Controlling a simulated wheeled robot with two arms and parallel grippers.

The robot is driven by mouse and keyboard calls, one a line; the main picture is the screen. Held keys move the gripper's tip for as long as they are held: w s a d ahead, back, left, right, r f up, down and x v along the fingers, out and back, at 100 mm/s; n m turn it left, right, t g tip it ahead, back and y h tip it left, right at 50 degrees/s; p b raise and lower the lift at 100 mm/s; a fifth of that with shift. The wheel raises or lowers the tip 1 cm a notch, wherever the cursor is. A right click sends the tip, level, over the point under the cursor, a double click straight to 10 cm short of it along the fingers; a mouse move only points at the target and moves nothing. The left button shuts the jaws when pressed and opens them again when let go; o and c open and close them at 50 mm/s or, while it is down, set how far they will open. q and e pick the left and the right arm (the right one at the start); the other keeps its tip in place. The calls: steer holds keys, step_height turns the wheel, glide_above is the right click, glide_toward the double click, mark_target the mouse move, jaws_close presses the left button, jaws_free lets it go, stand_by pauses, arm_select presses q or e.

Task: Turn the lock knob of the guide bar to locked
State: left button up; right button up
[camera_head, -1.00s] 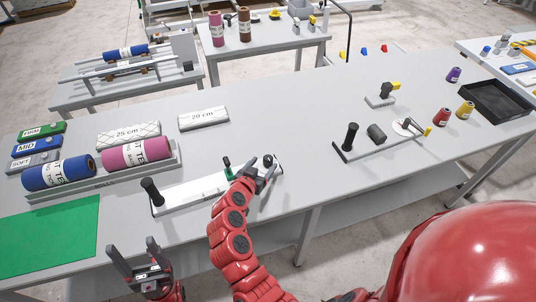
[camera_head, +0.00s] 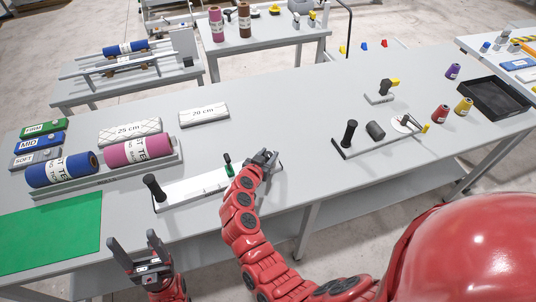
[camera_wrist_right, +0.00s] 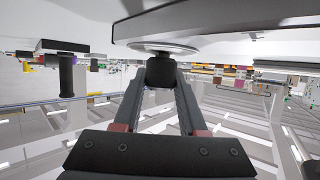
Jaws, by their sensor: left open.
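The guide bar (camera_head: 200,188) is a long white bar on the near edge of the table, with a black upright handle (camera_head: 154,187) at its left end and a small green peg (camera_head: 228,166) near its right part. My right gripper (camera_head: 266,158) is at the bar's right end, over the black lock knob, which the fingers mostly hide in the head view. In the right wrist view the black knob (camera_wrist_right: 160,71) sits between the two fingertips, which appear to touch both its sides, below a pale round disc (camera_wrist_right: 162,48). My left gripper (camera_head: 139,250) is open and empty, in front of the table.
A second device with a dark base and black handle (camera_head: 349,133) stands to the right. Fabric rolls (camera_head: 138,149), white batting blocks (camera_head: 204,115) and a green mat (camera_head: 50,235) lie at the left. Thread cones (camera_head: 440,114) and a black tray (camera_head: 494,97) are far right. The table's middle is clear.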

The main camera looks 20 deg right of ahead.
jaws_close()
